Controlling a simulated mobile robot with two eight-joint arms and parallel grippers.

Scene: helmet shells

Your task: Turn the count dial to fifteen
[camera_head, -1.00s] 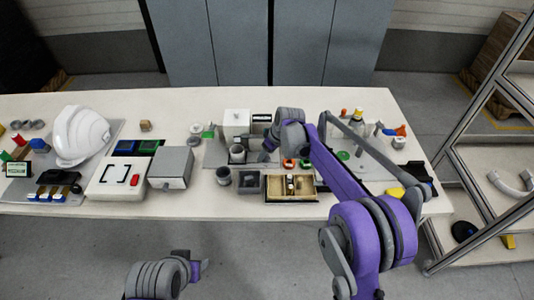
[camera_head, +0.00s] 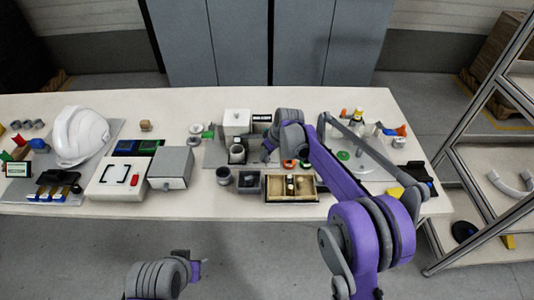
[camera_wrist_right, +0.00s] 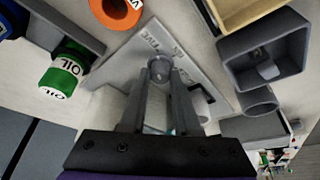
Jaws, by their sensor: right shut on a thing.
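The count dial's round grey knob (camera_wrist_right: 158,66) shows in the right wrist view between my fingertips. It stands on a light grey plate (camera_wrist_right: 128,62) with printed words; one seems to read FIVE, and others are partly covered. My right gripper (camera_wrist_right: 160,76) is shut on the knob. Which word the dial points at cannot be told. In the head view my right gripper (camera_head: 268,153) is at the middle of the table and the dial is hidden by it. My left gripper (camera_head: 198,268) is low in front of the table, away from everything; its jaws are unclear.
Near the dial are an orange ring (camera_wrist_right: 116,12), a green oil bottle (camera_wrist_right: 66,70) and a dark square box (camera_wrist_right: 265,62). A divided wooden tray (camera_head: 291,199) lies at the table's front. A white helmet (camera_head: 80,136) stands at left. A metal rack (camera_head: 470,150) is at right.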

